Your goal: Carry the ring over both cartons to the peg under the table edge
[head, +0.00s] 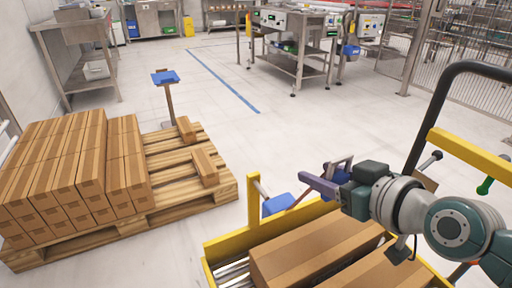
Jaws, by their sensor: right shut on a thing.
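Two brown cartons lie side by side in a yellow-framed bed at the bottom: a nearer-left carton (315,245) and a right carton (375,272), cut off by the frame's bottom. My right gripper (322,184) reaches in from the right, above the far side of the cartons. It is shut on a small piece, taken as the ring; its outline is too small and mixed with the fingers to make out. The peg under the table edge cannot be picked out with certainty. My left gripper is not in view.
The yellow rail (228,240) borders the cartons, with a yellow post (251,200) at its corner. A blue pad (279,204) is beside the post. A wooden pallet (120,232) with stacked cartons (62,165) stands left.

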